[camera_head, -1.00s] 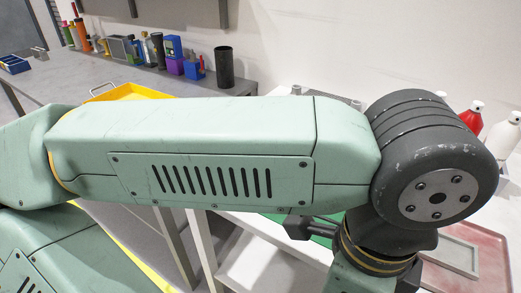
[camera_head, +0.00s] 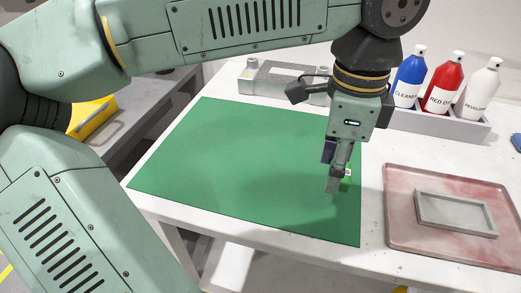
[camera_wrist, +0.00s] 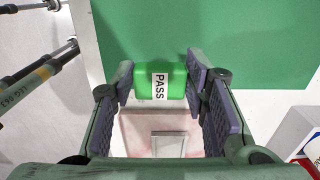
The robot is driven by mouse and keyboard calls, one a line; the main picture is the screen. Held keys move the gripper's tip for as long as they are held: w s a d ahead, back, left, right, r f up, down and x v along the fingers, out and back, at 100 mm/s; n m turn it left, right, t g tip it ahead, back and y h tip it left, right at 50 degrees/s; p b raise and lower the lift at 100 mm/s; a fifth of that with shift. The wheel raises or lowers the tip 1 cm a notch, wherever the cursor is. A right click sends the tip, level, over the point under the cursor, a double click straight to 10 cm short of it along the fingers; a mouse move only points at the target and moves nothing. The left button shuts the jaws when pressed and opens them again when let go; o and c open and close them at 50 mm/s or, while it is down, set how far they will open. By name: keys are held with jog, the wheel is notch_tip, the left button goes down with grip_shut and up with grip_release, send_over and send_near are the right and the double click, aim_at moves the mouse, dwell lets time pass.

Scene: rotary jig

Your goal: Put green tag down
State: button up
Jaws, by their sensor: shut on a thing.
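The green tag (camera_wrist: 147,83) with a white "PASS" label sits between the two finger pads of my gripper (camera_wrist: 160,81) in the wrist view. It also shows in the head view as a small green piece (camera_head: 346,182), partly hidden by a finger. My gripper (camera_head: 337,180) is shut on it and points down over the right part of the green mat (camera_head: 235,150), near the mat's right edge. How high the tag is above the mat is hard to tell.
Right of the mat, a reddish tray (camera_head: 400,205) holds a grey rectangular frame (camera_head: 455,228). Behind, a grey holder (camera_head: 425,122) carries blue, red and white bottles. A grey metal fixture (camera_head: 262,82) stands at the mat's back edge. Most of the mat is clear.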

jog(key=p, duration=0.3)
send_over(263, 162)
jog(key=shift+s+d+f, duration=0.2)
jog(key=shift+d+f, duration=0.1)
jog(key=shift+f, duration=0.2)
jog(key=f, duration=0.2)
jog(key=f+p, duration=0.1)
jog(key=shift+w+a, duration=0.25)
jog(key=shift+a, duration=0.05)
jog(key=shift+f, duration=0.35)
jog(key=shift+f+b, duration=0.25)
jog(key=shift+b, duration=0.1)
jog(key=o, duration=1.1)
jog(key=shift+r, duration=0.1)
jog(key=shift+c, duration=0.2)
notch_tip(263, 162, up, 12)
jog(key=shift+r, duration=0.15)
